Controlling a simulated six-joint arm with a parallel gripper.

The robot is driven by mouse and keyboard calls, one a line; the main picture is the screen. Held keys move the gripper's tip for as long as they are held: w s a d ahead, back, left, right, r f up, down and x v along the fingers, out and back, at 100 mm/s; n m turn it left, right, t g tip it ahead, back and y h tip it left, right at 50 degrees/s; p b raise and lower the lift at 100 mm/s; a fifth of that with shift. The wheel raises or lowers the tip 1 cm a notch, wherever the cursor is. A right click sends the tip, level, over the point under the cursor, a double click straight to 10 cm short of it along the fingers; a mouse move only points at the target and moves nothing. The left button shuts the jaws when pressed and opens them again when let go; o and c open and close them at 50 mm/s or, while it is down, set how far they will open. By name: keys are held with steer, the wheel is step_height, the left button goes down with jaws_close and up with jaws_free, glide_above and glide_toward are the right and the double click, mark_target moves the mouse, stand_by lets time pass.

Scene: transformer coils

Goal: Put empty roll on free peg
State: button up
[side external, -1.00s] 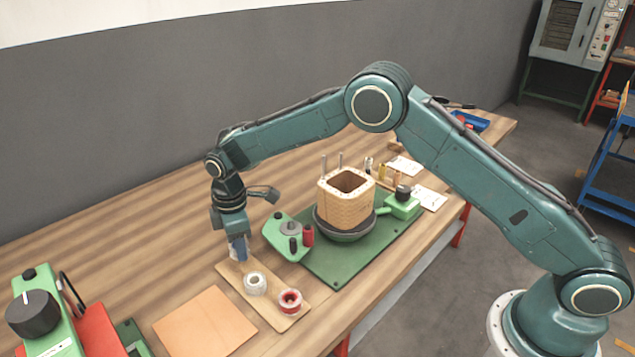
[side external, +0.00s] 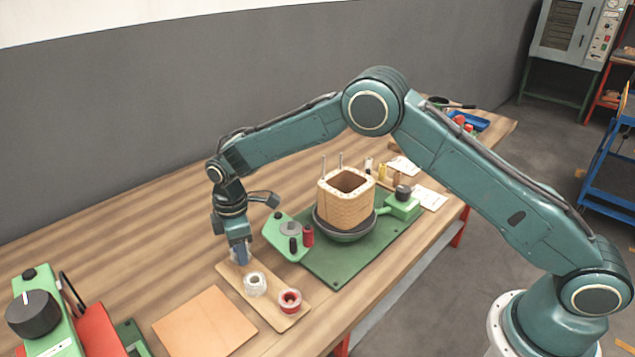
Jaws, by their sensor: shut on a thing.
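My gripper (side external: 240,260) points down at the far left end of the wooden board (side external: 270,313), just above it or touching it; I cannot tell which. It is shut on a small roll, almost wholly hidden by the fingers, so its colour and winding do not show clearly. A peg under it is not visible. On the same board, beside my gripper, stand a white roll (side external: 255,284) and, nearer the front right, a red-and-white roll (side external: 290,301).
A green winding stand (side external: 284,240) with a red spool is close right of my gripper. A square coil (side external: 346,200) sits on a dark turntable behind it. A tan sheet (side external: 205,322) lies in front; a green and red machine (side external: 45,318) is at left.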

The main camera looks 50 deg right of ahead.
steer(key=shift+f, duration=0.55)
stand_by(0.4)
steer(key=o, duration=1.4)
steer(key=shift+r, duration=0.1)
steer(key=shift+r, duration=2.45)
